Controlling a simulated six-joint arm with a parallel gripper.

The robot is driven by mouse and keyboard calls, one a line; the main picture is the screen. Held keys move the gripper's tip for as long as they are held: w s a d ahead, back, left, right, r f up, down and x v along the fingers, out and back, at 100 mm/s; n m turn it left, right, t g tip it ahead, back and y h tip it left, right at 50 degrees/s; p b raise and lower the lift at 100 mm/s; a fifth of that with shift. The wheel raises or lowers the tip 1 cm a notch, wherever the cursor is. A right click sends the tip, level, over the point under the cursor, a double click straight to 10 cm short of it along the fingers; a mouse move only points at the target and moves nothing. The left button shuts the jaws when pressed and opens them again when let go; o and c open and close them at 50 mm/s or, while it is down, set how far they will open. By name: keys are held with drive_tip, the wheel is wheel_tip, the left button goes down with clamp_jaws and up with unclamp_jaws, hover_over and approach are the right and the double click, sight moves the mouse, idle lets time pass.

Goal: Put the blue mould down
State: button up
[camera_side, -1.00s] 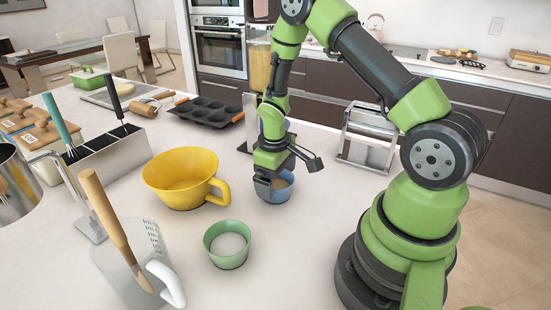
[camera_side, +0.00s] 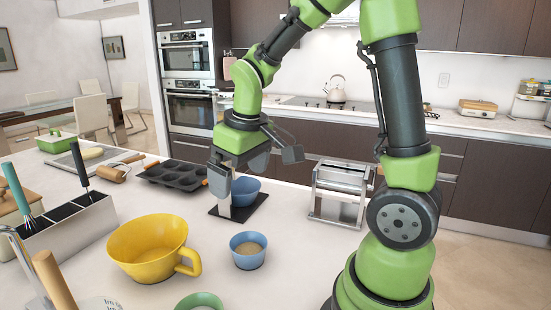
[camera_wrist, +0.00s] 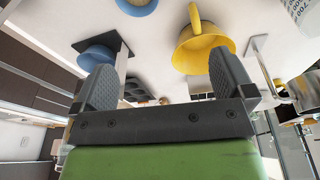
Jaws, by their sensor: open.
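The blue mould (camera_side: 248,252), a small round cup with pale brown contents, stands upright on the white counter in the side view. Its blue edge also shows at the top of the wrist view (camera_wrist: 138,6). My gripper (camera_side: 238,172) is open and empty, raised above and behind the mould, apart from it. In the wrist view my gripper's two fingers (camera_wrist: 162,62) are spread with nothing between them.
A blue bowl (camera_side: 245,190) sits on a dark flat plate (camera_side: 222,212) behind the mould, close to my gripper. A yellow jug-like bowl (camera_side: 150,250) is left of the mould, a green cup (camera_side: 200,301) in front. A metal pasta machine (camera_side: 340,195) stands right.

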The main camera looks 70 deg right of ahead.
drive_tip(key=s+a+r+m+t+y, duration=0.2)
drive_tip(key=s+a+r+t, duration=0.3)
drive_tip(key=s+a+r, duration=0.3)
drive_tip(key=s, duration=0.3)
drive_tip(key=shift+s+a+r+m+y, duration=0.15)
drive_tip(key=shift+s+r+m+y, duration=0.1)
drive_tip(key=shift+r+m+y, duration=0.1)
